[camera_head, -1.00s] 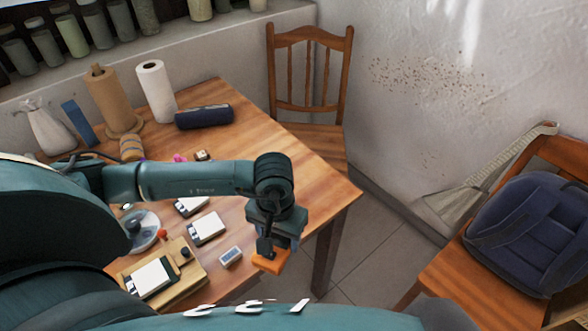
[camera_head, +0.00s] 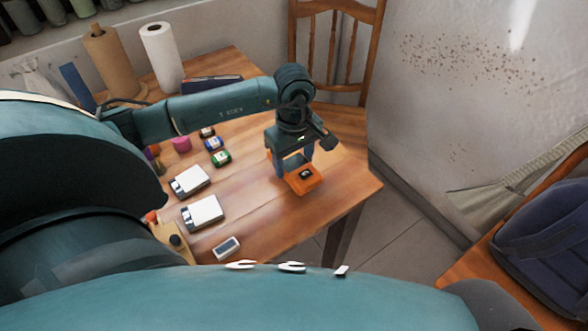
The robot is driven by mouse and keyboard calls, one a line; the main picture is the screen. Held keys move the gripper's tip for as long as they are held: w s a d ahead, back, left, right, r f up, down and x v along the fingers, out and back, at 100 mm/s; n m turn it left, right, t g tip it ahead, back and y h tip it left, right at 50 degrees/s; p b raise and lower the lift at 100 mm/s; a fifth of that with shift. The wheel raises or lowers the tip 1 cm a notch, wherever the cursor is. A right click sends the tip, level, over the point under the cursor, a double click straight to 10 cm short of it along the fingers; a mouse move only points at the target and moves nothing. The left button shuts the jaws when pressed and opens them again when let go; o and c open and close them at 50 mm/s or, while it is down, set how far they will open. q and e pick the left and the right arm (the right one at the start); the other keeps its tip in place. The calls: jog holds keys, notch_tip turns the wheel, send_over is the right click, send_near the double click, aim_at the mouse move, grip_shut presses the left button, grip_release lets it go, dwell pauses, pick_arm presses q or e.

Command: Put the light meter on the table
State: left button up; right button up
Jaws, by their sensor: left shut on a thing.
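My left gripper (camera_head: 298,172) is over the right part of the wooden table (camera_head: 262,215), pointing down. Its orange lower end is shut around a small black thing with a pale spot, seemingly the light meter (camera_head: 306,174). Most of it is hidden between the orange parts, and I cannot tell whether it touches the tabletop. The table's near left part is hidden behind my own body and arm. My right gripper is not in view.
White-topped boxes (camera_head: 203,213), a small grey-screened device (camera_head: 227,248) and small coloured rolls (camera_head: 221,159) lie left of the gripper. Paper rolls (camera_head: 161,56) stand at the back. A wooden chair (camera_head: 338,45) is behind the table; a blue backpack (camera_head: 545,232) sits at right.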

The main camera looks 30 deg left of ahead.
aim_at(294, 171)
pick_arm(q)
jog(key=shift+f, duration=1.9)
jog(key=shift+f, duration=0.25)
jog(key=o, duration=1)
jog(key=shift+r, duration=0.1)
jog(key=shift+o, duration=0.2)
notch_tip(294, 171, up, 12)
jog(key=shift+r+b, duration=0.2)
jog(key=shift+b, duration=0.1)
jog(key=shift+f, duration=0.1)
